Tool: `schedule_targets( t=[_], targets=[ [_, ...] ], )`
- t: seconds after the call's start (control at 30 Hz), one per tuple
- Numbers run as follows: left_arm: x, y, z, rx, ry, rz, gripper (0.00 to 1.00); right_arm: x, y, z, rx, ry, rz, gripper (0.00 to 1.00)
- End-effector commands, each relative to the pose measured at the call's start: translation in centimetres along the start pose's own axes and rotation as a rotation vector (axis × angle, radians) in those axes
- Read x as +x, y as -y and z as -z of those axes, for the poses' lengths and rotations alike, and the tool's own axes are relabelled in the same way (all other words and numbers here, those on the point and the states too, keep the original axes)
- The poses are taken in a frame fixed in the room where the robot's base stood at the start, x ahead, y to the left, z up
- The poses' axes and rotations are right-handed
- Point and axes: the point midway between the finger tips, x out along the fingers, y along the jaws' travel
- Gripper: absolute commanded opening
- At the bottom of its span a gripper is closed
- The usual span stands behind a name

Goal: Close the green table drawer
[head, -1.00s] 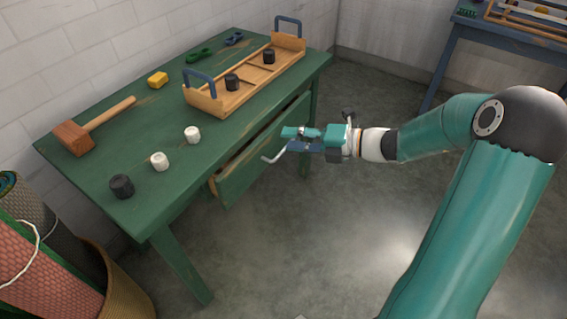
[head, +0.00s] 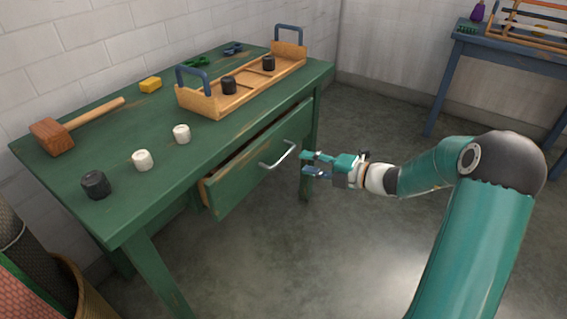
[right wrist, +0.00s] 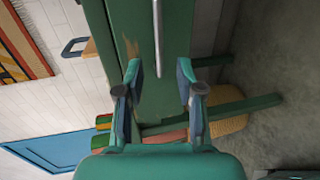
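The green table (head: 150,130) has a drawer (head: 240,178) that stands partly open, with its wooden side showing at the left end. A grey bar handle (head: 278,156) is on the drawer front. My right gripper (head: 308,164) is open and empty, a little to the right of the handle and apart from it. In the right wrist view, the two fingers of the right gripper (right wrist: 158,72) are spread, and the handle (right wrist: 157,35) lies ahead in line with the gap between them. My left gripper is out of view.
On the tabletop are a wooden tray (head: 235,100) with black skeins, a mallet (head: 52,136), white skeins (head: 143,160), a black skein (head: 96,185) and a yellow block (head: 150,85). A basket (head: 85,290) stands at lower left. Floor in front is clear.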

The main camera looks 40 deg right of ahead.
Motion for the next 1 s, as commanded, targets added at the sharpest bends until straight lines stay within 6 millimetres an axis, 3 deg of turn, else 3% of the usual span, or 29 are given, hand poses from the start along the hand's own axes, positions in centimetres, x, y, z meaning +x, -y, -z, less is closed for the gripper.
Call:
schedule_targets(
  t=[0.2,0.4,0.87,1.0],
  targets=[
    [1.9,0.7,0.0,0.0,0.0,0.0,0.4,4.8,0.3,0.1,-0.001,-0.004,-0.001,0.37],
    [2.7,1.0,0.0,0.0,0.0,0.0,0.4,7.5,0.2,0.0,-0.001,-0.002,-0.001,0.37],
    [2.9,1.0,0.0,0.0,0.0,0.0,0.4,8.5,0.0,-0.1,0.001,0.001,0.0,0.37],
    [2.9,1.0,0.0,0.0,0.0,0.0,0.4,8.5,0.0,-0.1,0.0,0.001,0.0,0.14]
  ],
)
